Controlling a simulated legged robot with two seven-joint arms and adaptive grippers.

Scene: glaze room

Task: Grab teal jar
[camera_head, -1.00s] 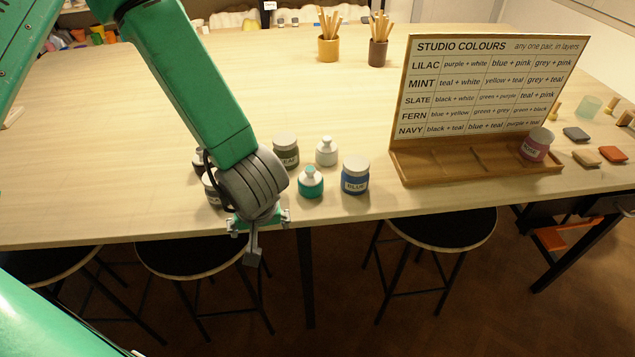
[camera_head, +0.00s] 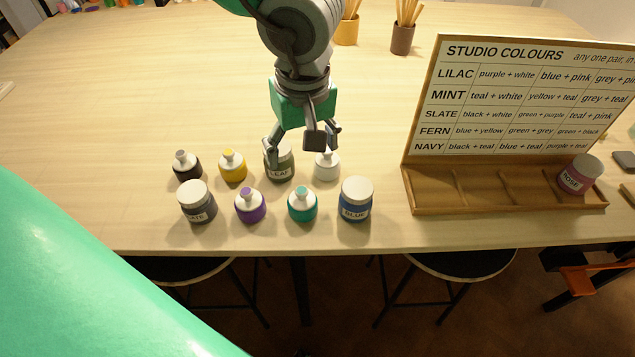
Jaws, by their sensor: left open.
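The teal jar (camera_head: 302,205) is a small round jar with a white shoulder and a teal cap. It stands upright near the table's front edge, between a purple jar (camera_head: 251,206) and a larger blue jar (camera_head: 355,199). My left gripper (camera_head: 303,150) is open, with its fingers pointing down. My right gripper is not in view.
A white jar (camera_head: 326,166), a yellow jar (camera_head: 233,166), a black jar (camera_head: 186,166) and a grey labelled jar (camera_head: 197,202) stand close by. A wooden rack (camera_head: 500,192) with a colour sign and a pink ROSE jar (camera_head: 579,174) is at right.

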